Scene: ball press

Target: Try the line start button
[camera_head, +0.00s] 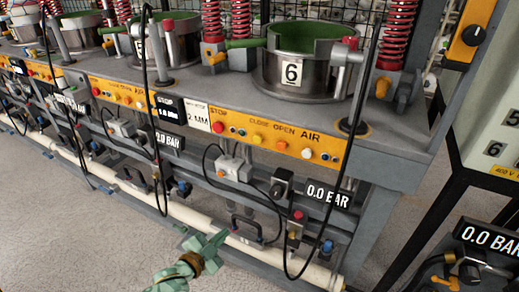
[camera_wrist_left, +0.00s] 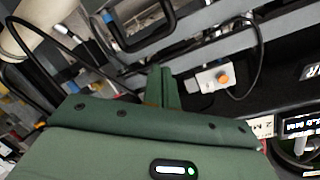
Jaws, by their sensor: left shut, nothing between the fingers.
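My left gripper (camera_head: 207,246), pale green, is low in front of the machine line, above the floor and near the cream pipe. It is shut and empty. In the left wrist view its closed fingers (camera_wrist_left: 163,88) point towards the machine's lower frame. A small light-grey box (camera_head: 233,168) hangs below the front panel, above and right of the gripper and apart from it. No start label is readable, so I cannot tell whether this is the line start button. My right gripper is not in view.
The orange panel (camera_head: 270,138) holds several coloured buttons, including a red one by "STOP" (camera_head: 218,127). A black cable (camera_head: 355,90) hangs in front at the right. A "0.0 BAR" display (camera_head: 328,194) and a pot marked 6 (camera_head: 292,73) are nearby. The floor (camera_head: 90,240) is clear.

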